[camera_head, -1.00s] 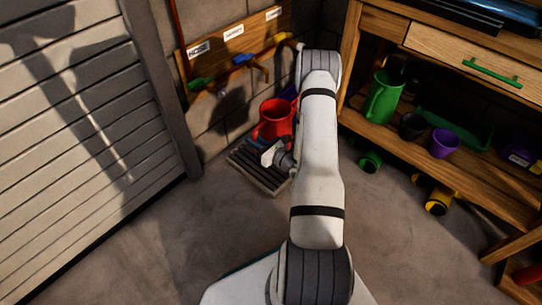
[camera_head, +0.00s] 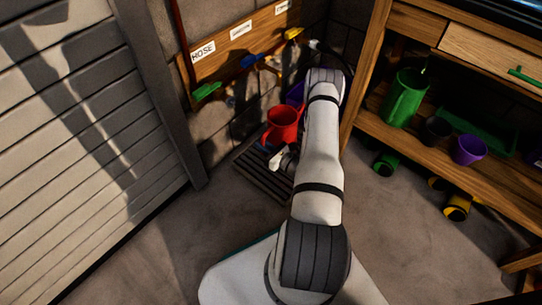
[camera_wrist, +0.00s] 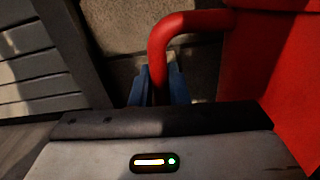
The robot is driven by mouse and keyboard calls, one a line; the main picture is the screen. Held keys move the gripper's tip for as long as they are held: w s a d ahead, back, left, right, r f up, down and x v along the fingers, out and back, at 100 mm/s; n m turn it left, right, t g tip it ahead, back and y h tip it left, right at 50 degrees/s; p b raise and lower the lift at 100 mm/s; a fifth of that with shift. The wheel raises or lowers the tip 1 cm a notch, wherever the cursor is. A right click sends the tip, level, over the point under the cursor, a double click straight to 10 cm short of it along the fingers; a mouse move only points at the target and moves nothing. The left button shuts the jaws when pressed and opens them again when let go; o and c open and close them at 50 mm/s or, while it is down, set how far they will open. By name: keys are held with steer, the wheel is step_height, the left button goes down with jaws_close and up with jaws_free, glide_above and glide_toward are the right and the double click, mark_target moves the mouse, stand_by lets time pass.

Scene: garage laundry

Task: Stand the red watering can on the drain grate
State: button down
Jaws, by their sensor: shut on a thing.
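The red watering can (camera_head: 284,122) looks upright at the far end of the dark slatted drain grate (camera_head: 262,180), in the corner by the wall. I cannot tell whether its base touches the grate or hangs just above it. My gripper (camera_head: 270,147) is at the can's near left side. In the wrist view, the blue fingers of my gripper (camera_wrist: 158,88) are closed around the can's red handle (camera_wrist: 190,22), and the can's red body (camera_wrist: 275,65) fills the right side. My arm hides part of the grate's right side.
A purple object (camera_head: 295,92) stands behind the can. A wooden shelf (camera_head: 400,122) at right holds a green pitcher (camera_head: 404,98) and pots. A slatted door (camera_head: 75,120) is at left; the floor between is clear.

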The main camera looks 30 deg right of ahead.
step_height(320, 180, down, 8)
steer(key=b, duration=0.3)
steer(key=shift+d, duration=0.25)
steer(key=shift+f, duration=0.1)
steer(key=shift+f, duration=0.15)
steer(key=c, duration=1.4)
jaws_free()
